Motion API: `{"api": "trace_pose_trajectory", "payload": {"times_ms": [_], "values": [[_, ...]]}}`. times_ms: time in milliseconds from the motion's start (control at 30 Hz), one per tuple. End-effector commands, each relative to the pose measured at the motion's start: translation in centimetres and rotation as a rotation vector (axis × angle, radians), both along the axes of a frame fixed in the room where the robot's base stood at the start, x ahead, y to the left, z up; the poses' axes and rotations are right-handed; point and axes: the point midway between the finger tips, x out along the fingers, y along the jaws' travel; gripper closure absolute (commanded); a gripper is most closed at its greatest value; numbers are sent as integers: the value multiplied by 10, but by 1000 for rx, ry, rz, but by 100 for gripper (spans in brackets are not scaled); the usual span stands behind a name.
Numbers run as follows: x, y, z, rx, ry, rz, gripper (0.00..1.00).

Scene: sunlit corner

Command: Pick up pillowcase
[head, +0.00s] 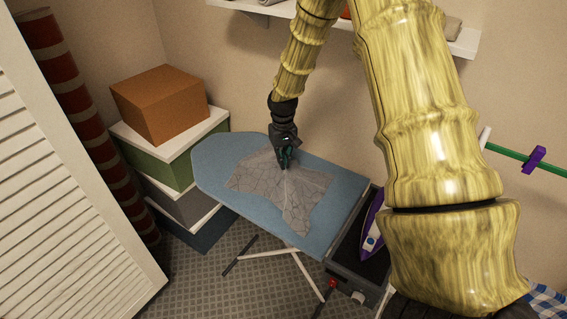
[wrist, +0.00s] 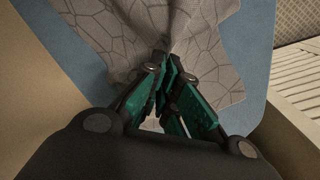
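A grey pillowcase with a dark cracked-line pattern (head: 310,199) lies crumpled on the blue ironing board (head: 217,155). Its middle is drawn up into a peak at my gripper (head: 285,157), and its edges still spread over the board. In the wrist view the teal fingers of my gripper (wrist: 168,84) are closed together on the gathered cloth of the pillowcase (wrist: 125,28). Folds run from the fingertips outward. The blue board (wrist: 258,60) shows beyond the cloth.
An iron (head: 372,226) stands in the dark tray at the board's right end. Stacked boxes with an orange one (head: 160,104) on top stand left of the board. A white louvered door (head: 60,190) is at the left. A shelf (head: 465,42) hangs above.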

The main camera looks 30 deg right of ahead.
Motion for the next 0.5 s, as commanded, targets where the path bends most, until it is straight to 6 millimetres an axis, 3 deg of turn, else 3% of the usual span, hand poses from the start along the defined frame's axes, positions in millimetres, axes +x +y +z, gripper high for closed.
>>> {"api": "trace_pose_trajectory", "payload": {"times_ms": [33, 200, 500], "values": [[0, 0, 14, 0, -1, 0, 100], [0, -1, 37, -1, -2, -1, 100], [0, -1, 38, 0, -1, 0, 100]]}}
